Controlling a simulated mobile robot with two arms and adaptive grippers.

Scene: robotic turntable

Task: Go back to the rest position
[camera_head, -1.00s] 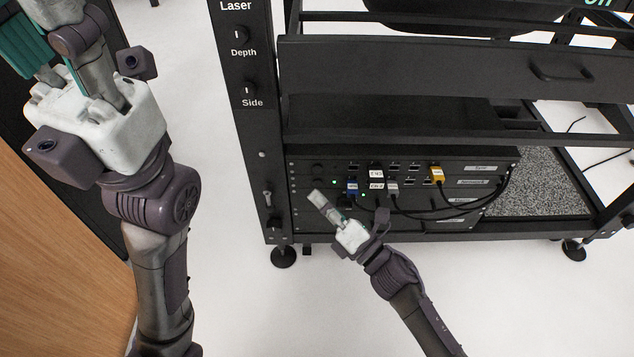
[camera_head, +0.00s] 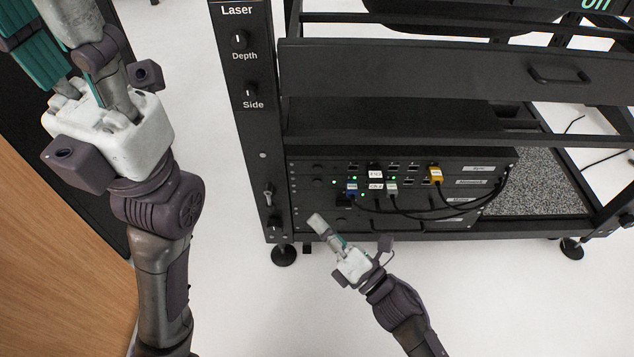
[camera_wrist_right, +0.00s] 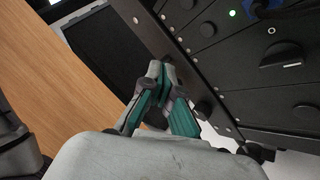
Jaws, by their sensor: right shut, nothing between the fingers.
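My right gripper (camera_head: 316,221) is in front of the lower part of the black rack (camera_head: 400,226), just below and left of its cabled panel. It is shut, with nothing between its fingers. In the right wrist view the two teal-and-grey fingers (camera_wrist_right: 158,70) come together at the tips. Dark rack panels with knobs and a green light lie beyond them. My left gripper (camera_head: 85,40) is at the upper left, its white body large in view. Its fingers run out of the top of the head view, so its opening is hidden.
The rack panel holds blue, white and yellow plugs (camera_head: 435,174) with black cables. A drawer with a handle (camera_head: 560,74) is above. A wooden surface (camera_head: 50,260) is at the left, close to my left arm. White floor (camera_head: 250,300) is clear between my arms.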

